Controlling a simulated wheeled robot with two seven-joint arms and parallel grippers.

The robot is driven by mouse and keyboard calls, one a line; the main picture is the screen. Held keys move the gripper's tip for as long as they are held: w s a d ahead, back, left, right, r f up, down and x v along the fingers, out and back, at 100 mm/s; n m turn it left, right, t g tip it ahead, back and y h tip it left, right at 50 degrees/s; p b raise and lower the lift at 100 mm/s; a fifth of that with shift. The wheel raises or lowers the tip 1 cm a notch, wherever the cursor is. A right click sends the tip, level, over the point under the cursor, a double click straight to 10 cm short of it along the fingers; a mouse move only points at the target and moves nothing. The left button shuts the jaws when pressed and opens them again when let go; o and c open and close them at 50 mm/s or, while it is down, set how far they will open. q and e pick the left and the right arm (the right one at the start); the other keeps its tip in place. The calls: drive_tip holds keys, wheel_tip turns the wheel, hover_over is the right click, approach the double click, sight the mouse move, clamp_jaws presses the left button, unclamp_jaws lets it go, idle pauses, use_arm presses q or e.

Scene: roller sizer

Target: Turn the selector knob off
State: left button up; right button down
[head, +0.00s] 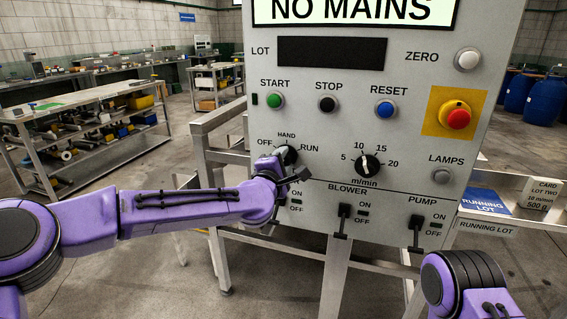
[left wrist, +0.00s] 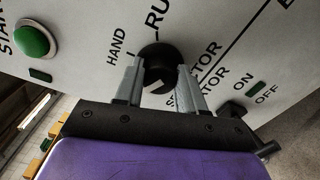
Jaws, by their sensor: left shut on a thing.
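The selector knob (head: 288,153) is a black round knob on the grey control panel, under the labels OFF, HAND and RUN. It also shows in the left wrist view (left wrist: 157,59), with a pale mark on its lower face. My left gripper (head: 287,162) is at the knob. In the left wrist view its two grey fingers (left wrist: 158,75) sit on either side of the knob, shut on it. Which label the knob points to I cannot tell, as the gripper hides part of it and the OFF label is hidden in the wrist view. My right gripper is out of view.
The panel (head: 330,92) also carries a green start button (head: 275,101), a black stop button (head: 328,104), a blue reset button (head: 385,109), a red emergency button (head: 457,117), a speed dial (head: 366,165) and levers below. A metal frame (head: 205,150) stands left of it.

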use_arm(q)
drive_tip(key=o, duration=1)
drive_tip(key=shift+o, duration=0.2)
drive_tip(key=b+v, duration=0.2)
drive_tip(key=v, duration=0.8)
drive_tip(key=shift+s+a, duration=0.15)
drive_tip(key=shift+s, duration=0.1)
